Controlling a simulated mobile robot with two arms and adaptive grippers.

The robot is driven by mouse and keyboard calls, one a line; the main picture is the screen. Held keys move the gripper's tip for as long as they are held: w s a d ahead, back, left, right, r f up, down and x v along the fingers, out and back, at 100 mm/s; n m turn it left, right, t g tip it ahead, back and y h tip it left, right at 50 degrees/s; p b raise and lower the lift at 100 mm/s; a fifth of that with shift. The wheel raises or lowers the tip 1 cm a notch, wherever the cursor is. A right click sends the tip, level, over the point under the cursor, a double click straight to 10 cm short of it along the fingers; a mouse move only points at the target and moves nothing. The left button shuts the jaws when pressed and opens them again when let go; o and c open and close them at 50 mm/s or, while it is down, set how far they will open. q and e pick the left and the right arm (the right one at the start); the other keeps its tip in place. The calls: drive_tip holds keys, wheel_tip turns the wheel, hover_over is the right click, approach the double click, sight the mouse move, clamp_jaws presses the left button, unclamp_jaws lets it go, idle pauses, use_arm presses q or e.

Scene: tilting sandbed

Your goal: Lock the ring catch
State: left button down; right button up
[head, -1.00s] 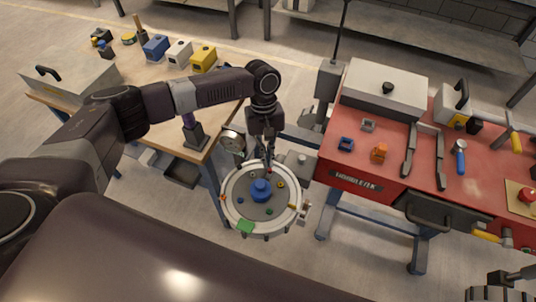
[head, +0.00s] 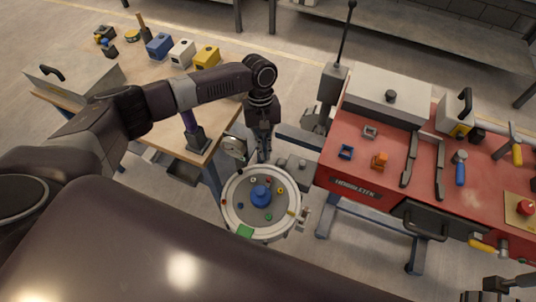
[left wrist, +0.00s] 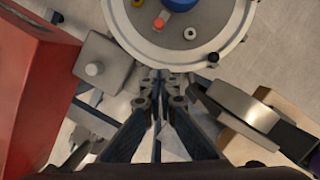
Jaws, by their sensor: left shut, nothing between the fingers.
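The round sandbed (head: 228,212) has a pale ring rim, with a blue knob (head: 260,194) in its middle and small coloured pieces around the knob. A small metal fitting (head: 303,214), which may be the ring catch, sticks out from the rim at the right. My left gripper (head: 263,158) is shut and empty, pointing down just beyond the far rim. In the left wrist view its fingertips (left wrist: 160,76) are together near the rim (left wrist: 176,62), touching nothing that I can make out. A dark part at the bottom right (head: 499,284) may be my right gripper; its fingers are unclear.
A round gauge (head: 235,147) and a grey block with a knob (head: 297,164) flank my left gripper. A red workbench (head: 345,187) with tools stands at the right. A wooden table (head: 150,115) with coloured blocks stands at the left.

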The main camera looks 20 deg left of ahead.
use_arm(q)
drive_tip(key=s+b+v, duration=0.1)
drive_tip(key=s+v, duration=0.1)
drive_tip(key=v, duration=0.6)
drive_tip(key=shift+w+r, duration=0.35)
drive_tip(key=shift+w, duration=0.1)
use_arm(e)
drive_tip(key=shift+s+d+f, duration=0.1)
drive_tip(key=shift+s+f, duration=0.05)
drive_tip(key=shift+f, duration=0.8)
